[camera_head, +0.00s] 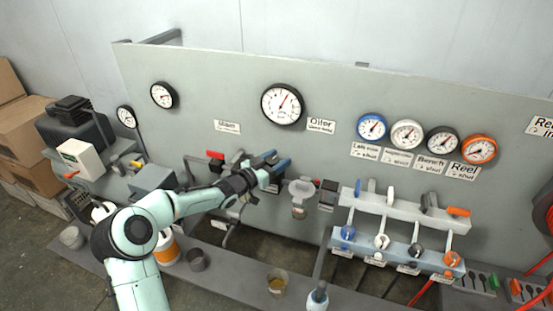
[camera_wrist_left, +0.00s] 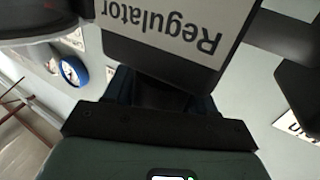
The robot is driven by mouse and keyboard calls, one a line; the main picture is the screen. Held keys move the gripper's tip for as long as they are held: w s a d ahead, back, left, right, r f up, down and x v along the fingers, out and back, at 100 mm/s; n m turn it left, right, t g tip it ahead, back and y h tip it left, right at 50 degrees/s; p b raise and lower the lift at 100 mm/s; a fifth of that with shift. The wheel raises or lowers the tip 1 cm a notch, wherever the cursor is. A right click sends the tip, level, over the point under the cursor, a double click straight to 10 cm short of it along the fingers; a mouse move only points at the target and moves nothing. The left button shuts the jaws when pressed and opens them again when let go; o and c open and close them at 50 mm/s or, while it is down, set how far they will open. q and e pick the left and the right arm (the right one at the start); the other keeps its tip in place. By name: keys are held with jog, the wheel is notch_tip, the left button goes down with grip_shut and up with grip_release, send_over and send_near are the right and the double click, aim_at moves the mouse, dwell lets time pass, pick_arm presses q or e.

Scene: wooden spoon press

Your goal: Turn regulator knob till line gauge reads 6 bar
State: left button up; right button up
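My left gripper (camera_head: 278,168), with blue fingers, is at the panel below the large gauge. The left wrist view shows its two dark blue fingers (camera_wrist_left: 160,95) apart, on either side of a dark round part, probably the knob, under a block with an upside-down "Regulator" label (camera_wrist_left: 165,28). I cannot tell whether the fingers touch that part. The arm and gripper hide the knob in the head view. The large black-rimmed gauge (camera_head: 282,104) has a red needle pointing up and slightly right; its numbers are too small to read. No gauge is legibly marked as the line gauge. My right gripper is not in view.
A clear bowl unit (camera_head: 300,198) hangs just right of the gripper. Several smaller gauges, including a blue-rimmed one (camera_head: 372,127), sit above a valve manifold (camera_head: 405,212). A red-handled valve (camera_head: 215,155) is left of the gripper. A cup (camera_head: 277,283) stands on the front ledge.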

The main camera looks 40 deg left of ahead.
pick_arm(q)
jog(key=o, duration=0.3)
jog(key=s, duration=0.4)
jog(key=s+a+b, duration=0.1)
jog(key=s, duration=0.4)
jog(key=s+a+b, duration=0.1)
jog(key=s, duration=0.3)
jog(key=shift+s, duration=0.2)
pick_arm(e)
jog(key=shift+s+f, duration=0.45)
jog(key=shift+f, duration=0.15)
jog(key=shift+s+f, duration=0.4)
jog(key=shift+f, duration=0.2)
